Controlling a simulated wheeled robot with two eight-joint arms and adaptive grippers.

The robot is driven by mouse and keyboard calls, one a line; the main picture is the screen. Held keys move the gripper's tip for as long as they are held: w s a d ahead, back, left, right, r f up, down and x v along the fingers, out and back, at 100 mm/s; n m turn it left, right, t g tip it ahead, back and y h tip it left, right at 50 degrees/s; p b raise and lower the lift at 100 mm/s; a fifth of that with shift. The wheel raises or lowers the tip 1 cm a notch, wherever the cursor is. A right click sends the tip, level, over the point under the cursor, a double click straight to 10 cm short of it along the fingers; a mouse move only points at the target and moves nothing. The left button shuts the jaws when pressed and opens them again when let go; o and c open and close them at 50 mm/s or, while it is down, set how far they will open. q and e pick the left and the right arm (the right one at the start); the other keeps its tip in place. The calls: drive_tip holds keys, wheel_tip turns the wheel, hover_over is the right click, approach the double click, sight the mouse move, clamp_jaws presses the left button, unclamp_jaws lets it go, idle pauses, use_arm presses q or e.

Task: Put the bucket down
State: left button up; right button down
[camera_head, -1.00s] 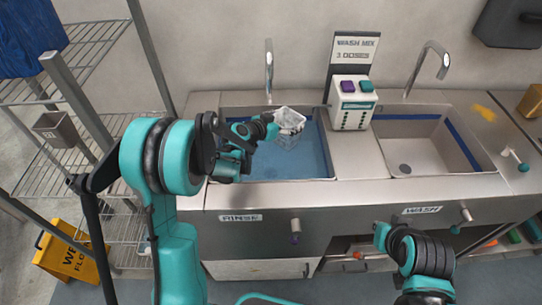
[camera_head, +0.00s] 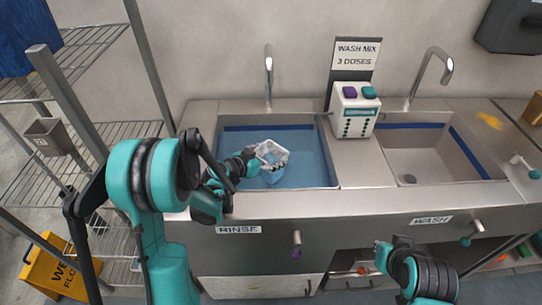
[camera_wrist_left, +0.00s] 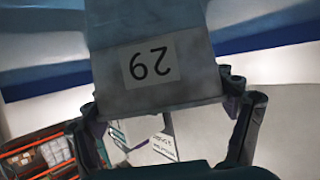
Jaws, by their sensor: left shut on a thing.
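My left gripper (camera_head: 256,163) is shut on a small pale bucket (camera_head: 273,153) over the left sink, the one marked RINSE (camera_head: 327,178). In the head view the bucket's open top shows a light, angular rim, and the blue of the basin is below it. I cannot tell whether it touches the water or basin. In the left wrist view the bucket (camera_wrist_left: 150,25) is a grey tapered body with an upside-down label 29, and the fingers of my left gripper (camera_wrist_left: 160,100) are on either side of it.
A tap (camera_head: 268,75) stands behind the left sink. A white dispenser (camera_head: 353,112) stands between it and the WASH sink (camera_head: 425,160), which looks empty. A wire rack (camera_head: 80,160) at left holds a grey container (camera_head: 46,135). A yellow floor sign (camera_head: 55,268) stands below.

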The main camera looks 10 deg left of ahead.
use_arm(q)
drive_tip(key=shift+f, duration=0.55)
drive_tip(key=o, duration=1.4)
